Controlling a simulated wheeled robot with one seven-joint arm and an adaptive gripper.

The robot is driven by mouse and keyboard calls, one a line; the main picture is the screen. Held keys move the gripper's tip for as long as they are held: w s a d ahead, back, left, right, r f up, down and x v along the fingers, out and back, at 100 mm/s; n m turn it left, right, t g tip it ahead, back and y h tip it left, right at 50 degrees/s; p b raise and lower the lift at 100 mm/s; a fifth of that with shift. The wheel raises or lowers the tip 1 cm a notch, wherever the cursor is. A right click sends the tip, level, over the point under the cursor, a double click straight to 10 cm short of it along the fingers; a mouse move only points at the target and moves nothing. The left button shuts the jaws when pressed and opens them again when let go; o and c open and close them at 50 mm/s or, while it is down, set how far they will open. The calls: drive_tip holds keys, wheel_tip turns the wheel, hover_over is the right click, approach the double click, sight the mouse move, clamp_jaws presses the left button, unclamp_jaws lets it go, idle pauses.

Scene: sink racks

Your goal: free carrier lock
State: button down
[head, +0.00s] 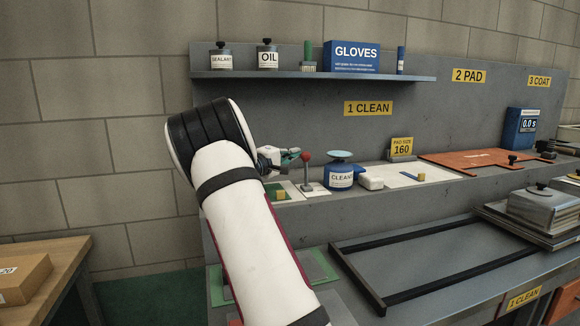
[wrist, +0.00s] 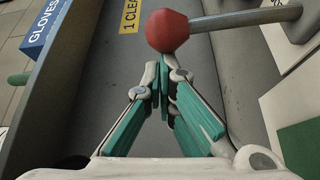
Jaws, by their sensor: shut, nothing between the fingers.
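A lever with a red ball knob (head: 306,156) stands upright on a small pale base (head: 313,188) on the bench's raised ledge. In the wrist view the same red knob (wrist: 167,30) is at the top, its grey rod running off to the right. My gripper (head: 291,154) is just left of the knob in the head view. In the wrist view its green-padded fingers (wrist: 163,80) are closed together and empty, with the tips just short of the knob. I cannot tell whether they touch it. Nothing visible is labelled as the carrier lock.
A blue CLEAN can (head: 341,176) and a white block (head: 370,183) stand right of the lever. A shelf (head: 310,76) with jars and a GLOVES box (head: 352,57) is above. A black frame (head: 385,298) lies on the lower bench; stacked metal plates (head: 540,207) are at right.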

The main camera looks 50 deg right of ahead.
drive_tip(key=s+a+m+g+h+b, duration=0.1)
drive_tip(key=s+m+b, duration=0.4)
drive_tip(key=b, duration=1.1)
drive_tip(key=shift+s+a+m+g+h, duration=0.15)
drive_tip(key=shift+a+m+g+h, duration=0.25)
drive_tip(key=shift+a+m+h, duration=0.55)
drive_tip(key=shift+a+r+b, duration=0.15)
drive_tip(key=shift+r+b, duration=0.05)
drive_tip(key=shift+b, duration=0.2)
